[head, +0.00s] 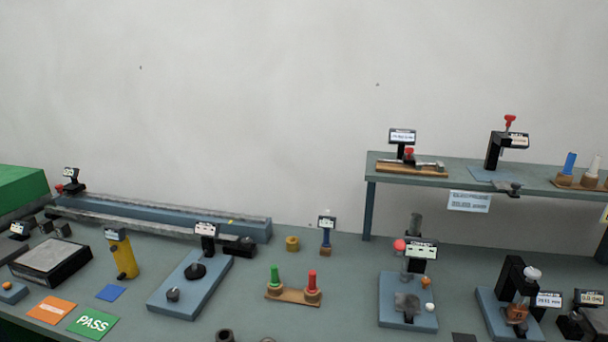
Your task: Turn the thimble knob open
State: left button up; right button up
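No part is clearly marked as the thimble knob, and I cannot tell which knob it is. A black stand with a white knob (532,273) on top stands on a blue-grey base at the lower right, with a small display (548,299) and an orange-brown piece (517,313) under it. A gauge with a red ball (400,245) and a display stands left of it. On the raised shelf, a black bracket (493,152) carries a red knob (510,121). Neither of my grippers is in view.
The raised shelf (420,184) overhangs the bench at the right. A long rail (170,219) lies along the back left. A wooden stand (293,296) holds green and red plugs. A yellow device (122,258) and a green PASS card (93,322) are at the left.

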aim_at(532, 274)
jog(key=z, duration=1.35)
jog(key=i+j+z, duration=0.1)
